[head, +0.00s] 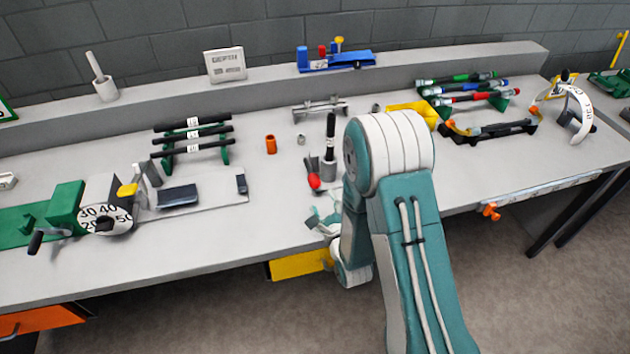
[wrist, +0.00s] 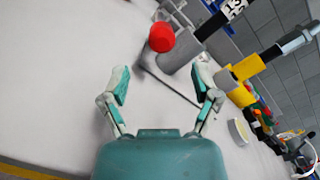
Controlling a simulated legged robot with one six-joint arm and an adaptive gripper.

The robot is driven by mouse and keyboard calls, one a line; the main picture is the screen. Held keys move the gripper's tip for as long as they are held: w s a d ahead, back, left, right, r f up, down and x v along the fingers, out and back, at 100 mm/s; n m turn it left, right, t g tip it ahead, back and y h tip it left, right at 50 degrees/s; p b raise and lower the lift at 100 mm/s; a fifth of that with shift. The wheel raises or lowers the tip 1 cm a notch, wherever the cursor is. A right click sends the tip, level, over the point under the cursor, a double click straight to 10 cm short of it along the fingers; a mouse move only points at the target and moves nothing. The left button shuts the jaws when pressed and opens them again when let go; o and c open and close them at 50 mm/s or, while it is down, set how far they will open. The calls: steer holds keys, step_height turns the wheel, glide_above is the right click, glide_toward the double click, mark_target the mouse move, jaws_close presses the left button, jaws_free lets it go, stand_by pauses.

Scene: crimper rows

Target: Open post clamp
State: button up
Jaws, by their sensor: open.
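The post clamp is a grey upright holder (head: 328,172) near the middle of the bench, with a black rod (head: 331,135) standing in it and a red knob (head: 314,181) low on its near left side. In the wrist view the red knob (wrist: 161,37) is ahead of the fingers, beside the grey holder (wrist: 182,54), with the labelled black rod (wrist: 212,24) rising from it. My gripper (wrist: 162,85) is open and empty, its fingers apart and short of the knob. In the head view my gripper (head: 322,218) is at the bench's front edge, partly hidden by my arm.
An orange cylinder (head: 271,145) and a small grey part (head: 301,139) stand left of the clamp. A rack of black rods (head: 195,143) and a dial machine (head: 105,218) are further left. A yellow block (head: 411,113) is behind right.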

mark_target(317, 187)
steer(key=x, duration=0.8)
steer(key=shift+w+a, duration=0.1)
steer(key=shift+w, duration=0.15)
jaws_close()
